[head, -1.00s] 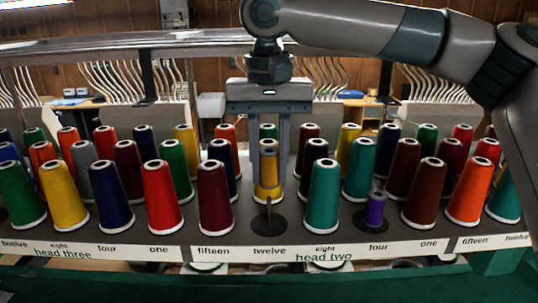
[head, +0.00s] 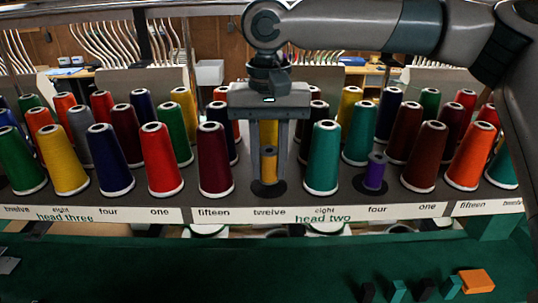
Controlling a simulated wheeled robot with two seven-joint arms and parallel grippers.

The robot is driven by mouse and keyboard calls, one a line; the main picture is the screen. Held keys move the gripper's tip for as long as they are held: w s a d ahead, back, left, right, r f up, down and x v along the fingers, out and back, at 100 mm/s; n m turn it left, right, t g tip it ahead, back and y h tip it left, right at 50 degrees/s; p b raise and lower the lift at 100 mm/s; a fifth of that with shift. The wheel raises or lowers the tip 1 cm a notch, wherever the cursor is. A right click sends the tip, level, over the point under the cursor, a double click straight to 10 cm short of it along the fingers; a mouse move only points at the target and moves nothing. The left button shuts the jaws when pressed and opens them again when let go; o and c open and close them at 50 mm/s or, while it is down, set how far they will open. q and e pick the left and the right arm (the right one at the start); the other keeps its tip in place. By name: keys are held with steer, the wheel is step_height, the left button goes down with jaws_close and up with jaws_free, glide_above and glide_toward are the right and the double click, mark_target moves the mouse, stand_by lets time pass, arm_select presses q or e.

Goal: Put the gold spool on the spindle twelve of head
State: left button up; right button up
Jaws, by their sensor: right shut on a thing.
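The small gold spool (head: 268,168) is between the fingers of my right gripper (head: 268,157), which is shut on it and points straight down. The spool is upright over the dark round base (head: 268,188) behind the head two "twelve" label (head: 269,212). Its lower end is at or just above that base; I cannot tell if it touches. The spindle pin is hidden, apparently inside the spool. A grey part at the left edge may be my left gripper (head: 7,262); its jaws cannot be made out.
A teal cone (head: 322,160) stands close right and a maroon cone (head: 214,162) close left. A yellow cone (head: 268,131) is behind the fingers. A purple spool (head: 375,172) sits at "four". An orange block (head: 476,281) and small pieces lie on the green front surface.

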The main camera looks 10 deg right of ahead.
steer(key=shift+f, duration=0.1)
stand_by(0.7)
steer(key=shift+f, duration=0.35)
stand_by(0.4)
steer(key=o, duration=1.1)
steer(key=shift+r, duration=0.1)
steer(key=shift+r+b, duration=0.3)
steer(key=shift+r, duration=0.5)
step_height(320, 180, up, 16)
steer(key=b, duration=0.4)
steer(key=shift+f, duration=0.15)
